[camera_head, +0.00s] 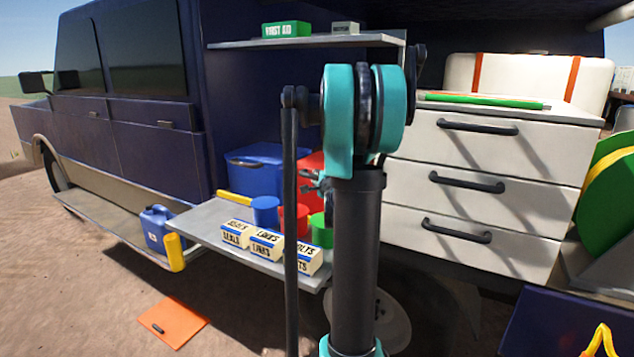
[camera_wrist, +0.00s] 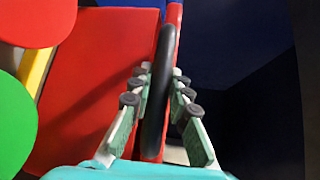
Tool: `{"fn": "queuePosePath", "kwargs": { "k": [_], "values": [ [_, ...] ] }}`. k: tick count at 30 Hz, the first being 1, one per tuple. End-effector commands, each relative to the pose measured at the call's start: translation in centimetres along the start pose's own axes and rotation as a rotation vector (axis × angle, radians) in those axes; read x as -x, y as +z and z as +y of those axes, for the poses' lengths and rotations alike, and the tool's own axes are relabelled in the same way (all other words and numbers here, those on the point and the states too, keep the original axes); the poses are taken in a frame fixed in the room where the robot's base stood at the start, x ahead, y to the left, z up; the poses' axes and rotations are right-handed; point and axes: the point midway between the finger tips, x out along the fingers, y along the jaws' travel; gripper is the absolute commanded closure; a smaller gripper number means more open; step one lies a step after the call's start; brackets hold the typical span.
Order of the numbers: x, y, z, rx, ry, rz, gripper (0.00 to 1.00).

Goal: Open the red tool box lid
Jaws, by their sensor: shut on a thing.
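The red tool box (camera_head: 311,162) stands on the shelf behind my arm in the head view, mostly hidden by it. In the wrist view its broad red face (camera_wrist: 85,95) fills the left, with a narrow red edge on its right. A black curved handle (camera_wrist: 157,85) runs along that edge. My gripper (camera_wrist: 161,75) is shut on the handle, one finger on each side. In the head view my gripper (camera_head: 314,185) is only partly seen beside the box. I cannot tell whether the lid is raised.
A blue box (camera_head: 265,165) stands left of the red box. Blue (camera_head: 265,211), red (camera_head: 294,217) and green (camera_head: 321,232) cylinders and labelled boxes (camera_head: 266,244) sit in front on the shelf. White drawers (camera_head: 480,190) stand to the right. Another shelf (camera_head: 300,42) is above.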

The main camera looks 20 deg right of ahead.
Motion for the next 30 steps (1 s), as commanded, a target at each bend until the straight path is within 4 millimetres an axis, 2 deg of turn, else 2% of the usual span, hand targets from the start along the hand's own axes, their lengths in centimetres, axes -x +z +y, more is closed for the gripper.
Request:
{"fn": "queuePosePath", "kwargs": {
  "k": [8, 17, 30],
  "values": [
    [0.6, 0.5, -4.0, -0.088, 0.09, 0.0, 1.0],
    [0.7, 0.5, -10.0, -0.224, 0.225, 0.001, 1.0],
    [-1.0, -1.1, -19.4, -0.447, 0.446, 0.002, 1.0]
  ]
}}
